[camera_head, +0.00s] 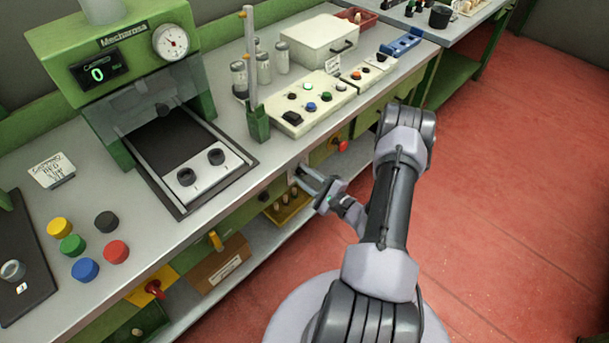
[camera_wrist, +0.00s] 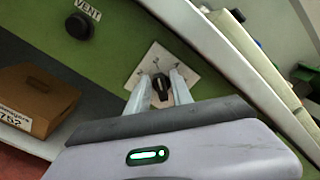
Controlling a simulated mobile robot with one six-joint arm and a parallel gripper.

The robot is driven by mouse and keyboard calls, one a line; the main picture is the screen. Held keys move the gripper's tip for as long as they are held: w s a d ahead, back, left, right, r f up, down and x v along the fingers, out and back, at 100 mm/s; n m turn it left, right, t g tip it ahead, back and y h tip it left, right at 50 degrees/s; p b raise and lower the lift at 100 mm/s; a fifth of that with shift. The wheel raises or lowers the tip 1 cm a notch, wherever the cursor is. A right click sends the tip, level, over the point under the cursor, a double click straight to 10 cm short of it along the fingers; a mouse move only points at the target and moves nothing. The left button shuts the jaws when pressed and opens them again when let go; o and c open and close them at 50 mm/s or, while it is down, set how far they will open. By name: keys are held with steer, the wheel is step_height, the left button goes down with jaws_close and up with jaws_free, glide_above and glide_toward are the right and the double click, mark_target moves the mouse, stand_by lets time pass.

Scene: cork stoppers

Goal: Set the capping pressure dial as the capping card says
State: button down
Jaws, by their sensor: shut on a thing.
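The pressure dial is a black knob (camera_wrist: 160,87) on a white square plate (camera_wrist: 187,59) with small marks, on the green bench front; the marks are too small to read. In the head view the plate (camera_head: 293,172) is partly hidden by my gripper (camera_head: 305,178). In the wrist view my gripper (camera_wrist: 162,79) has one finger on each side of the knob and is shut on it. A white card (camera_head: 51,170) with handwriting lies on the bench at left; its first line seems to say "CAPPING", the rest is unclear.
The green capping machine (camera_head: 110,40) has a display (camera_head: 98,70) showing 0 and a round gauge (camera_head: 171,41). A black VENT knob (camera_wrist: 80,26) sits left of the plate. Red knobs (camera_head: 341,146) project from the bench front. A cardboard box (camera_wrist: 35,98) stands below.

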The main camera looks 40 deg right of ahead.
stand_by(0.3)
steer(key=c, duration=1.4)
jaws_free()
steer(key=shift+c, duration=0.2)
steer(key=s+d+p, duration=0.1)
steer(key=s+p, duration=0.3)
steer(key=s, duration=1.3)
steer(key=shift+s+d, duration=0.15)
steer(key=shift+s, duration=0.1)
